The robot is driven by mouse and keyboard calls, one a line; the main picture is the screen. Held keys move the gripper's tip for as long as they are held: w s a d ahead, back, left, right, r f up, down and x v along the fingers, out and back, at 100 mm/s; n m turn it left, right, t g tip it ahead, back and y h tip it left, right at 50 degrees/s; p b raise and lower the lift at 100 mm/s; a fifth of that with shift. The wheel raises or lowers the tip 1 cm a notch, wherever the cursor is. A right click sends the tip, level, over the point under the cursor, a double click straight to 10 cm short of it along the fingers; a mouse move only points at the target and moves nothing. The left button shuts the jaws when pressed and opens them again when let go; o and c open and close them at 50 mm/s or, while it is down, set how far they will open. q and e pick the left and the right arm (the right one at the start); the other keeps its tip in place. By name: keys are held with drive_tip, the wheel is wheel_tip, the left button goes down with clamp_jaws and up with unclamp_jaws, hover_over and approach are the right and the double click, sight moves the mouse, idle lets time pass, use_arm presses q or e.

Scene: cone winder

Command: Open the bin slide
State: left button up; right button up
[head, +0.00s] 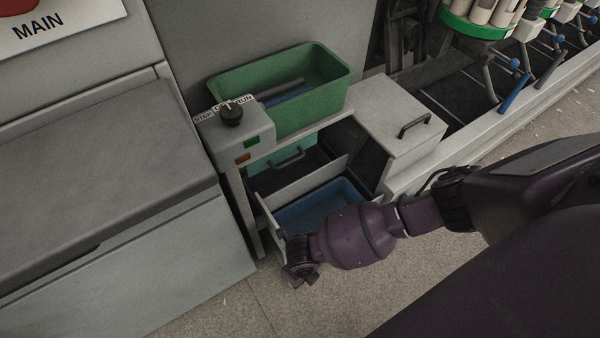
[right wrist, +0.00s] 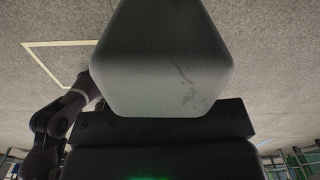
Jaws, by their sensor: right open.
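A low grey slide (head: 267,214) with a blue bin (head: 310,207) in it stands pulled out beneath the machine's side frame. The blue bin's inside shows from above; my right forearm covers part of its near right side. My right gripper (head: 298,274) is at the near end of this slide, by its front. It is open; whether it touches the slide or a handle there cannot be told. The right wrist view does not show the slide or the fingertips. My left gripper is not in view.
A control box (head: 240,139) with a black knob stands above the slide. A green bin (head: 290,115) sits on top behind it. A grey handled box (head: 400,112) stands to the right, and a grey cabinet (head: 110,170) to the left. The floor (head: 225,305) in front is clear.

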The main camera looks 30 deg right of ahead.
drive_tip(key=shift+w, duration=0.1)
clamp_jaws()
idle(0.3)
